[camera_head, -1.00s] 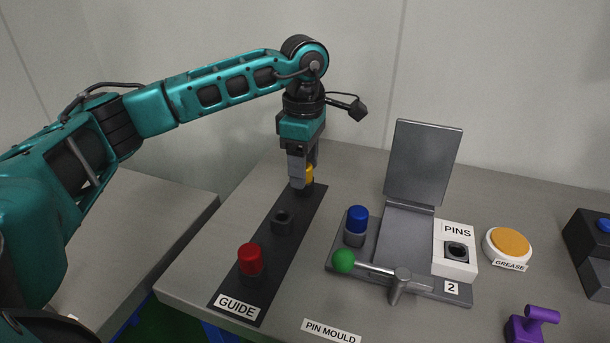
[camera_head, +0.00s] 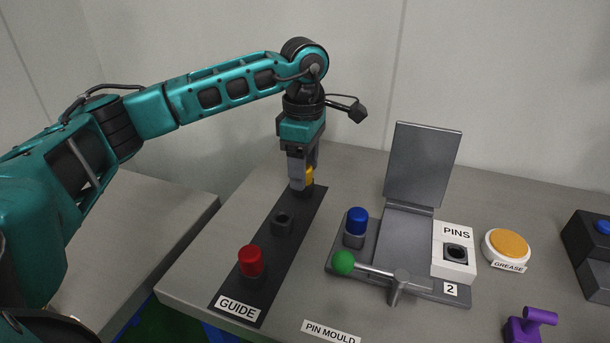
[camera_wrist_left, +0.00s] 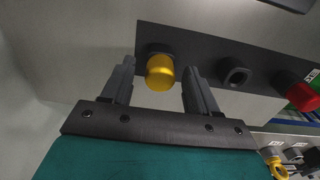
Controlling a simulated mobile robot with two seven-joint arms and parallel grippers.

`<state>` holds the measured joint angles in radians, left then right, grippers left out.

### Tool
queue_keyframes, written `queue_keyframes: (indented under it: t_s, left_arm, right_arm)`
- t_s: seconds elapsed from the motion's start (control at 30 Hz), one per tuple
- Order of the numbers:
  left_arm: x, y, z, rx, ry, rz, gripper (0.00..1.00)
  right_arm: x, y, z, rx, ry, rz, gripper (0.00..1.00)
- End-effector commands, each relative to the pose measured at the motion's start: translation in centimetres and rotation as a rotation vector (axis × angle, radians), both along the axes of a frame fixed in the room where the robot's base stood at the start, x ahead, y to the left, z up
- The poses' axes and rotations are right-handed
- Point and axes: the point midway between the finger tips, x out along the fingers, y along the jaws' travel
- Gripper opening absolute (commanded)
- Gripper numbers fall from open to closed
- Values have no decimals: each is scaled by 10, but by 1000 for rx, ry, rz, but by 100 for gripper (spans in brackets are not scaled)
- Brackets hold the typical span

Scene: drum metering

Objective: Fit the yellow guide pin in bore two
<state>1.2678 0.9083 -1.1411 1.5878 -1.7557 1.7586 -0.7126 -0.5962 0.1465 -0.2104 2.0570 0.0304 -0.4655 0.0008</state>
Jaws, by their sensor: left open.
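The yellow guide pin (camera_head: 309,175) stands in the far bore of the black guide strip (camera_head: 262,262). It also shows in the left wrist view (camera_wrist_left: 160,72), between the fingers. My left gripper (camera_head: 300,183) points down at the pin, and in the wrist view (camera_wrist_left: 157,85) its fingers are open with a gap on each side of the pin. The middle bore (camera_head: 283,222) of the strip is empty. A red pin (camera_head: 250,261) stands in the near bore. How deep the yellow pin sits is partly hidden by the fingers. My right gripper is not in view.
Right of the strip is the pin mould (camera_head: 352,254) with a blue pin (camera_head: 357,221), raised lid (camera_head: 423,165) and green-knobbed lever (camera_head: 343,263). Beyond are a white PINS block (camera_head: 455,235), orange grease pad (camera_head: 510,242) and purple part (camera_head: 530,324).

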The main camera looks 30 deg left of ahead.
Motion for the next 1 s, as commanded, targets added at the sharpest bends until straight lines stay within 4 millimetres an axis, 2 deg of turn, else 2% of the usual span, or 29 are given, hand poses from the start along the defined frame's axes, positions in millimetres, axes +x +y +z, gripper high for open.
queue_keyframes:
  t_s: [0.17, 0.77, 1.0]
  left_arm:
    - [0, 0, 0, 0, 0, -1, 57]
    - [0, 0, 0, 0, 0, 0, 0]
    - [0, 0, 0, 0, 0, 0, 0]
  right_arm:
    - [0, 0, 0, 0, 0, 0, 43]
    - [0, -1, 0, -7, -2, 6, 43]
    - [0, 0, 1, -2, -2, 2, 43]
